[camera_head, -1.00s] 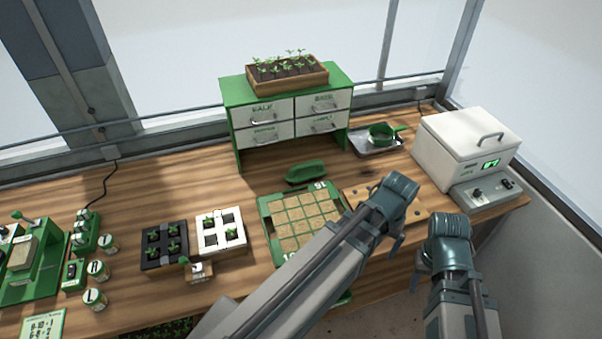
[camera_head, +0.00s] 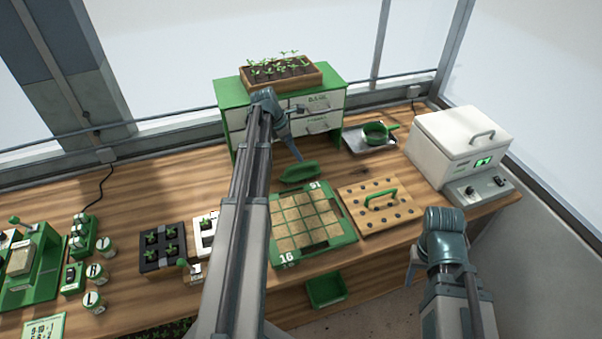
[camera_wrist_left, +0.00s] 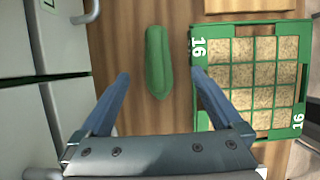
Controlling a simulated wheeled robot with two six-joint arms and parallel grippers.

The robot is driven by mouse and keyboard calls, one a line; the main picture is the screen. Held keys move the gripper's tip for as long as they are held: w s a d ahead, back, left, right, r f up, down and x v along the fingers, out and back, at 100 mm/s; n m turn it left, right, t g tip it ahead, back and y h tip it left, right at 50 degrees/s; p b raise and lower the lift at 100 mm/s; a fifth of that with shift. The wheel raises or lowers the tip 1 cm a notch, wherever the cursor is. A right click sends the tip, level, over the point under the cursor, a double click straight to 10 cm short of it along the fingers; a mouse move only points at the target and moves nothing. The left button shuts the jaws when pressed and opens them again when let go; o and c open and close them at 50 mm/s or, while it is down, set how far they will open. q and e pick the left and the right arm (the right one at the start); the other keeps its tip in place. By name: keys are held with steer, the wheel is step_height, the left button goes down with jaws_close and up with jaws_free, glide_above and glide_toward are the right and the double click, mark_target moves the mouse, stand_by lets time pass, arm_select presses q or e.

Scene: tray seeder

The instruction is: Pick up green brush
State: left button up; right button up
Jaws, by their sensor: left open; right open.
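The green brush (camera_head: 300,171) lies on the wooden bench between the drawer cabinet and the green seed tray. In the left wrist view the brush (camera_wrist_left: 157,55) points lengthwise away from the palm, between the lines of the two fingers. My left gripper (camera_head: 301,135) is open and empty, above the bench close to the brush and in front of the cabinet. Its two blue fingers (camera_wrist_left: 161,74) show wide apart in the wrist view, not touching the brush. My right gripper (camera_head: 412,270) is low at the right, near the bench's front edge, its fingers partly hidden.
The green-framed seed tray (camera_head: 345,228) sits right beside the brush. The drawer cabinet (camera_head: 338,98), with a planter (camera_head: 318,74) on top, stands behind. A wooden peg board (camera_head: 350,199), a metal tray (camera_head: 357,146) and a white machine (camera_head: 440,150) are to the right.

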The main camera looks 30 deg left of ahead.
arm_select(q)
steer(key=b, duration=0.8)
glide_above(305, 171)
steer(key=s, duration=0.2)
step_height(305, 171, down, 8)
steer(key=shift+w+a+f, duration=0.1)
steer(key=shift+w, duration=0.05)
steer(key=b+x, duration=0.3)
steer(key=a+b+x, duration=0.1)
steer(key=b+x, duration=0.1)
steer(key=shift+f, duration=0.2)
steer(key=shift+d+r, duration=0.1)
steer(key=shift+c, duration=0.3)
steer(key=c, duration=1.4)
